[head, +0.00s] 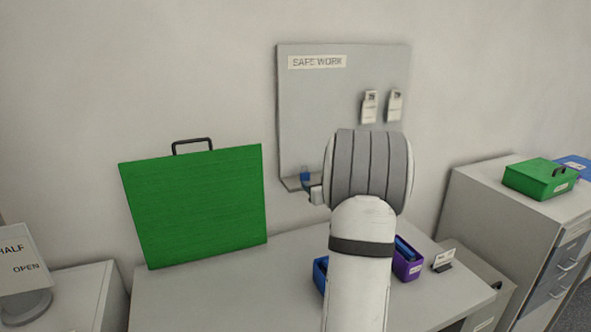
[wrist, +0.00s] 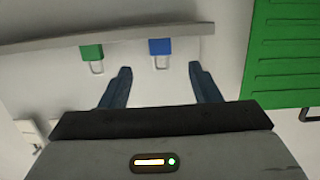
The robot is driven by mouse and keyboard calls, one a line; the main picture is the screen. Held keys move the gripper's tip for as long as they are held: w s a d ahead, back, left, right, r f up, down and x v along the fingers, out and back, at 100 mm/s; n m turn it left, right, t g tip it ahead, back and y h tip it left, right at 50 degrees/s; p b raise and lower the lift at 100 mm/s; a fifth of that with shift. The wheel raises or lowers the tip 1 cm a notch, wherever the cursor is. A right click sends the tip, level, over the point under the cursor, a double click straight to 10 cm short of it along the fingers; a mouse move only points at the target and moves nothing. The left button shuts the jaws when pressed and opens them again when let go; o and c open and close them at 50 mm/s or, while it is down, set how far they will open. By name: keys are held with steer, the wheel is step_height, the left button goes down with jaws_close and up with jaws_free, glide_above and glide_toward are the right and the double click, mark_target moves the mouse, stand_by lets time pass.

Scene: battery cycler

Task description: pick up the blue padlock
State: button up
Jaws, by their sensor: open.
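The blue padlock (wrist: 160,47) stands on a narrow ledge (wrist: 130,36), and its pale shackle points toward the bottom of the wrist view. That view looks upside down. My gripper (wrist: 160,70) is open and empty, with its dark fingertips apart on either side of the shackle in the picture; I cannot tell the remaining distance. A green padlock (wrist: 91,53) stands beside it, left of the left finger. In the head view, the blue padlock (head: 305,173) shows at the left end of the ledge, just left of my arm, which hides the rest of the ledge.
A grey "SAFE WORK" board (head: 320,110) on the wall carries two white tags (head: 369,106). A large green case (head: 195,207) stands on the table (head: 200,295) to the left. Blue (head: 319,273) and purple (head: 408,264) bins sit below my arm.

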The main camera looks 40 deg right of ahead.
mark_target(306, 175)
steer(key=shift+y, duration=0.3)
steer(key=p+x, duration=0.1)
steer(key=x, duration=0.1)
steer(key=p+x, duration=0.1)
steer(key=x, duration=0.2)
steer(key=p+x, duration=0.1)
steer(key=x, duration=0.2)
steer(key=shift+r, duration=0.3)
steer(key=c, duration=1.1)
